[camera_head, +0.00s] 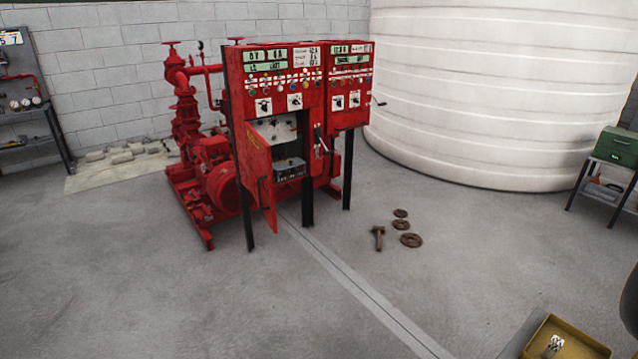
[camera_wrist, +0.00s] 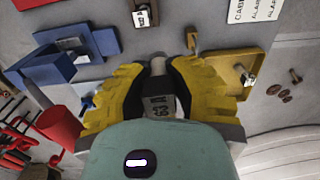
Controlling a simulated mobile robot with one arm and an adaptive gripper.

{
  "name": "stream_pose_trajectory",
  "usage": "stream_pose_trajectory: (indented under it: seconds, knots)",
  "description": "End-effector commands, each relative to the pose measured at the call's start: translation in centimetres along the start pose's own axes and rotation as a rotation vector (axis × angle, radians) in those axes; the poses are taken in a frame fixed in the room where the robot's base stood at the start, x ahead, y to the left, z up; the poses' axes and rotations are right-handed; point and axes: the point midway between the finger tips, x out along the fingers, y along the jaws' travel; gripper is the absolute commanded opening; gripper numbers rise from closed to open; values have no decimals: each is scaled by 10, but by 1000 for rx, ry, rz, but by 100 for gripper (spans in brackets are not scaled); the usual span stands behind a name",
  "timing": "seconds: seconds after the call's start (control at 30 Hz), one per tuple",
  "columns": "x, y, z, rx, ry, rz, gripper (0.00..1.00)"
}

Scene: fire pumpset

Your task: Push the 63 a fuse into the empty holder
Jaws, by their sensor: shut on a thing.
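The 63 A fuse (camera_wrist: 162,105), a pale cylinder with a dark "63 A" marking, is between the yellow fingers of my gripper (camera_wrist: 160,72) in the wrist view. The fingers are shut on it. My gripper does not show in the head view. The red cabinet (camera_head: 275,75) stands at the centre of the head view, its lower door (camera_head: 258,165) open. A grey unit (camera_head: 289,168) is low inside the opening. It is too small to tell whether it has an empty holder. My gripper is apart from the cabinet.
In the wrist view, a blue vise (camera_wrist: 65,65), a small labelled part (camera_wrist: 142,14) and a yellow tray (camera_wrist: 238,62) are beyond my fingers. The tray (camera_head: 568,340) also shows in the head view. Rusty flanges (camera_head: 411,240) lie on the floor right of the cabinet. Floor before it is clear.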

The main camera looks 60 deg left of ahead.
Motion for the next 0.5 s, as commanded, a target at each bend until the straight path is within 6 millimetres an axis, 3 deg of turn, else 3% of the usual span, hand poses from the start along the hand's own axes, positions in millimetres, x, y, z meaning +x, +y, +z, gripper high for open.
stream_pose_trajectory:
  seconds: [0.2,0.5]
  knots:
    - [-41,-18,-46,-30,3,5,0]
    - [-94,-45,-86,-53,3,6,0]
